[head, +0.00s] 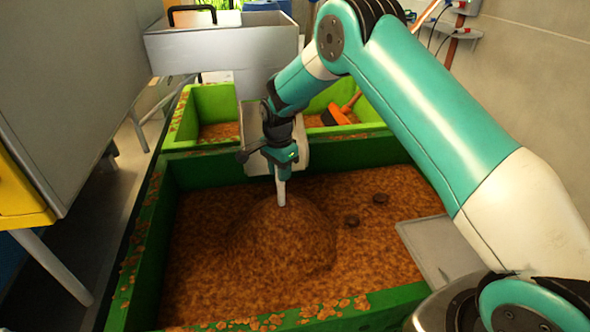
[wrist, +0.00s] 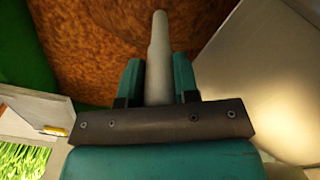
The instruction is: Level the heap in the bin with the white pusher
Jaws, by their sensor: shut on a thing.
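The dark green bin (head: 147,245) holds brown crumbly pomace with a rounded heap (head: 285,240) near its middle. The pomace around the heap looks lower and flatter. My gripper (head: 281,163) is over the back of the heap, pointing down. It is shut on the white pusher (head: 282,192), whose pale rod-like end reaches down to the heap's top; I cannot tell whether it touches. In the wrist view the pusher (wrist: 159,50) stands out between the two teal fingers of my gripper (wrist: 158,80), with brown pomace behind it.
Two dark round lumps (head: 380,199) lie on the pomace right of the heap. A grey flat panel (head: 440,248) sits at the bin's right side. A lime green bin (head: 208,100) with an orange tool (head: 338,115) stands behind. A grey cabinet (head: 70,90) is at left.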

